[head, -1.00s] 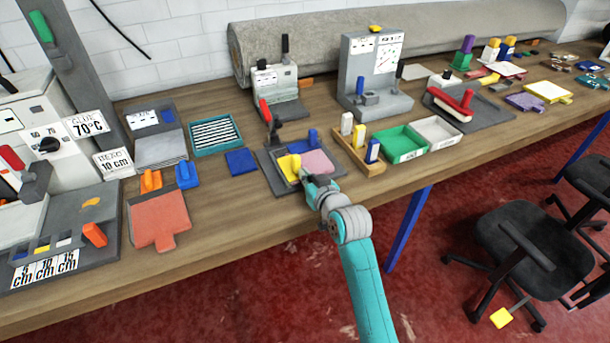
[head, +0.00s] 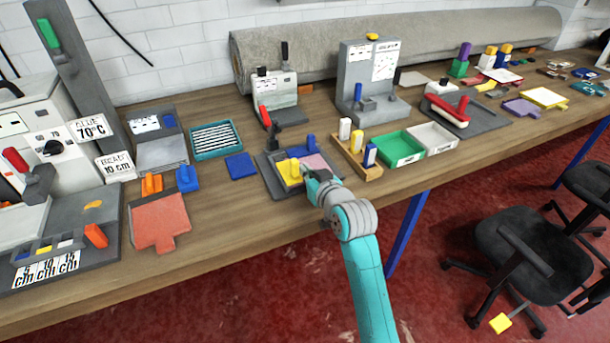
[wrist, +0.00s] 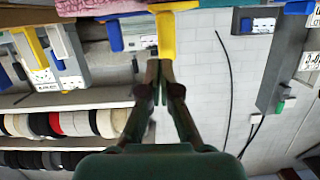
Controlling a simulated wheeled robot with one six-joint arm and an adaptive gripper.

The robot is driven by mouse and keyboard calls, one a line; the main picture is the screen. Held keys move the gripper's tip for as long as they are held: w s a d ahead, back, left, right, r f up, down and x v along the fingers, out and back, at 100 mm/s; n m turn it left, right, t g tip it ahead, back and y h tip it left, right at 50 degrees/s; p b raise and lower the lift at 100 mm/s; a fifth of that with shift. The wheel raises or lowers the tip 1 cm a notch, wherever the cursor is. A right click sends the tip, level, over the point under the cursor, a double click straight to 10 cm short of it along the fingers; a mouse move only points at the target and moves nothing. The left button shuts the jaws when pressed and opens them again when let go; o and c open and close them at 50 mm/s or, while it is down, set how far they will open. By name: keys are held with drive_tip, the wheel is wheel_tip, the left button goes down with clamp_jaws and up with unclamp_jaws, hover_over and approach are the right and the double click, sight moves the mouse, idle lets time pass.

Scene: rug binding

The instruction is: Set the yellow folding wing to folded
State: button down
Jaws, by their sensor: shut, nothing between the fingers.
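The yellow folding wing (head: 287,177) is on the left front of a dark grey fixture (head: 268,178) on the bench. Its upright yellow tab (head: 295,167) stands beside a pink pad (head: 316,161). Whether the wing lies flat or tilted is too small to tell. My gripper (head: 312,178) is at the front of the fixture, just right of the yellow wing, with its fingertips partly hidden by its own body. In the wrist view my gripper (wrist: 160,80) is shut and empty, its tips close to a yellow tab (wrist: 166,35); contact is unclear.
A blue wing (head: 298,151) with an upright tab lies behind the yellow one. A wooden block holder (head: 358,165) stands close on the right, then green (head: 400,150) and white (head: 432,140) trays. A blue pad (head: 240,165) lies left. Bare bench shows in front.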

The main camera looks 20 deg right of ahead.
drive_tip(key=v, duration=0.8)
idle(0.4)
drive_tip(key=s+a+f+h, duration=0.1)
drive_tip(key=s+a+f, duration=0.1)
drive_tip(key=s+f, duration=0.7)
drive_tip(key=s+a+f, duration=0.3)
drive_tip(key=s+f, duration=0.2)
drive_tip(key=s, duration=0.8)
drive_tip(key=f+v, duration=0.2)
drive_tip(key=v, duration=2.1)
drive_tip(key=shift+s+a+f+y, duration=0.25)
drive_tip(key=shift+a+f+y, duration=0.1)
drive_tip(key=shift+f+y, duration=0.05)
